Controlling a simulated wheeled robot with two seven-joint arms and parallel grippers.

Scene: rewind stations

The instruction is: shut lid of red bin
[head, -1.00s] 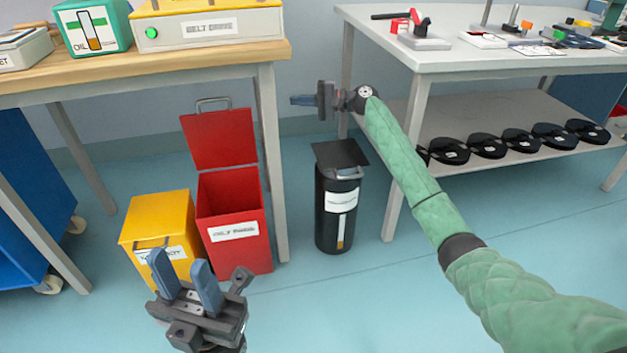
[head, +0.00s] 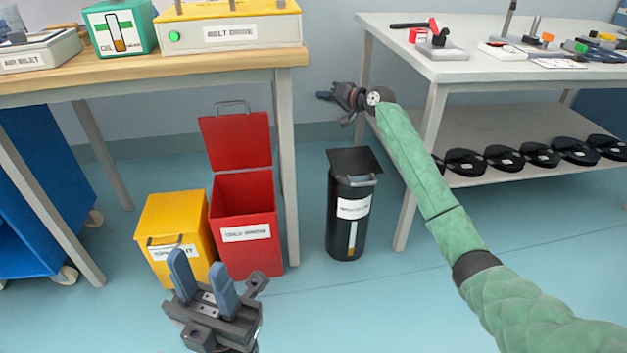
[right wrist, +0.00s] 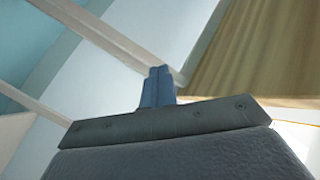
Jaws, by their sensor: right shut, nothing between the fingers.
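The red bin (head: 246,262) stands on the floor under the wooden bench, with a white label on its front. Its red lid (head: 236,142) is open and stands upright at the back, with a metal handle on its top edge. My left gripper (head: 203,277) is open and empty, low in front of the yellow and red bins. My right gripper (head: 326,96) is to the right of the lid, beyond the bench leg and above the black bin. It is shut and empty; its closed blue fingers (right wrist: 158,87) show in the right wrist view.
A shut yellow bin (head: 172,222) stands left of the red bin. A black bin (head: 348,225) with a dark lid stands to the right. The bench leg (head: 287,170) is close to the red bin's right side. A grey table (head: 480,60) stands at right.

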